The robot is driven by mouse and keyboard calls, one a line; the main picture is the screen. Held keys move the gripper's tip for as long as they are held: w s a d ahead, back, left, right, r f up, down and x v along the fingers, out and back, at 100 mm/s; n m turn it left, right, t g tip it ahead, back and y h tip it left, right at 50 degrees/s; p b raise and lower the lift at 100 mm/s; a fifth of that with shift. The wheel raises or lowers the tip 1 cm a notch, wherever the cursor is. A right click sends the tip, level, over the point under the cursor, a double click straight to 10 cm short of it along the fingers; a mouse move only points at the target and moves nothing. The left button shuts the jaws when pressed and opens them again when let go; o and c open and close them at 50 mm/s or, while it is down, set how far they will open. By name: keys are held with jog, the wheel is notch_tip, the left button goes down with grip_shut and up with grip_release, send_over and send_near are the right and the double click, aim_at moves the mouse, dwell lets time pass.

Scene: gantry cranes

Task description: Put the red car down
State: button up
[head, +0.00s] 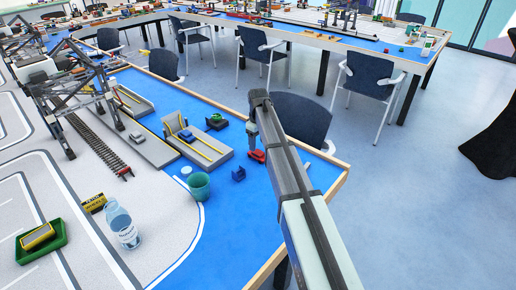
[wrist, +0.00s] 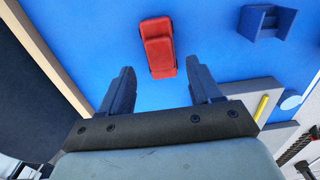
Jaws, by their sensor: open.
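The red car (wrist: 158,48) sits on the blue table surface in the wrist view, ahead of my gripper and roughly in line with the gap between its fingers. It also shows in the head view (head: 257,156), small and just beside my arm. My gripper (wrist: 157,88) is open, with one dark finger on each side and nothing between them. In the head view my gripper is partly hidden by my arm.
A grey ramp piece (head: 197,143) with a blue car is behind. The wooden table edge (head: 336,186) is close on the right. Blue surface in front is clear.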

aim_at(258, 152)
notch_tip(258, 152, up, 8)
dwell(0.4)
